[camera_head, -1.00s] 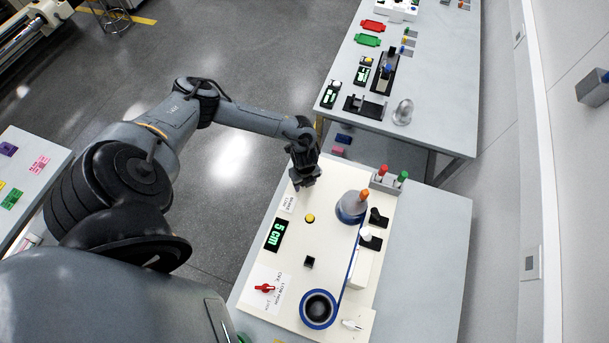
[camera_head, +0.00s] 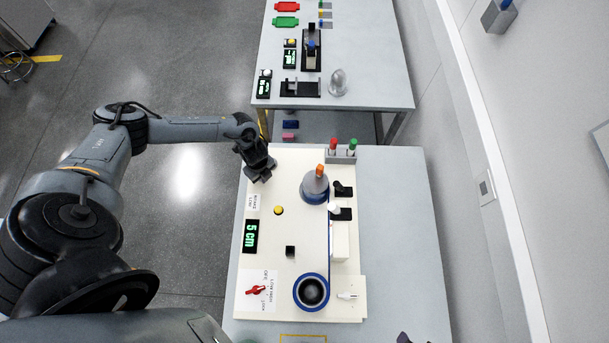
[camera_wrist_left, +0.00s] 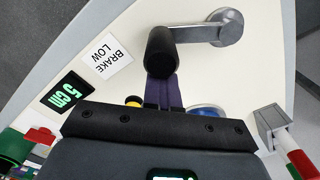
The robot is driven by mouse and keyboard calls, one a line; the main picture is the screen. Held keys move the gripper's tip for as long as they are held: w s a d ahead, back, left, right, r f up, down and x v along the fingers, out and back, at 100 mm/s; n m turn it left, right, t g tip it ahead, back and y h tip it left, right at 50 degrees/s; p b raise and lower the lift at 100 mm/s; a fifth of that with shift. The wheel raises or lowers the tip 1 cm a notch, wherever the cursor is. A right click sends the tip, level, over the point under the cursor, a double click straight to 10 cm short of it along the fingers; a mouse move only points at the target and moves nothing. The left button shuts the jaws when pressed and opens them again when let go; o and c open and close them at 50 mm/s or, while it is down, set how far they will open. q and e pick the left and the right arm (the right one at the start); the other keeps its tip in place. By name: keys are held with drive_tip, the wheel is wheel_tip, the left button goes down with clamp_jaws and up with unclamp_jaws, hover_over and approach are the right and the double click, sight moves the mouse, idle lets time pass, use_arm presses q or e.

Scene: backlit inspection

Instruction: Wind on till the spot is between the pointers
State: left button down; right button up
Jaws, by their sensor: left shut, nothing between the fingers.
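The white winding board (camera_head: 290,225) carries a blue-rimmed reel (camera_head: 312,291) at the near end and a grey cone-topped reel (camera_head: 315,187) with an orange tip at the far end. A blue strip (camera_head: 329,235) runs between them. I cannot make out the spot or pointers. My left gripper (camera_head: 260,174) is over the board's far left corner, shut and empty. In the left wrist view, its fingers (camera_wrist_left: 162,92) are by the black knob (camera_wrist_left: 162,52) of a grey crank (camera_wrist_left: 228,28); contact is unclear. A dark piece at the bottom edge may be my right gripper (camera_head: 404,338).
The board has a "5 cm" display (camera_head: 250,236), a yellow button (camera_head: 279,210), a red switch (camera_head: 257,291) and a white block (camera_head: 340,241). Red and green markers (camera_head: 343,148) stand at its far edge. Bare table (camera_head: 395,230) lies to the right.

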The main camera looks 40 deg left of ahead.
idle(0.5)
use_arm(q)
drive_tip(key=shift+s+a, duration=0.15)
drive_tip(key=shift+a, duration=0.65)
drive_tip(key=shift+a, duration=0.6)
drive_tip(key=shift+a+b, duration=0.3)
drive_tip(key=shift+a, duration=0.35)
drive_tip(key=shift+w+a, duration=0.1)
drive_tip(key=shift+w, duration=0.1)
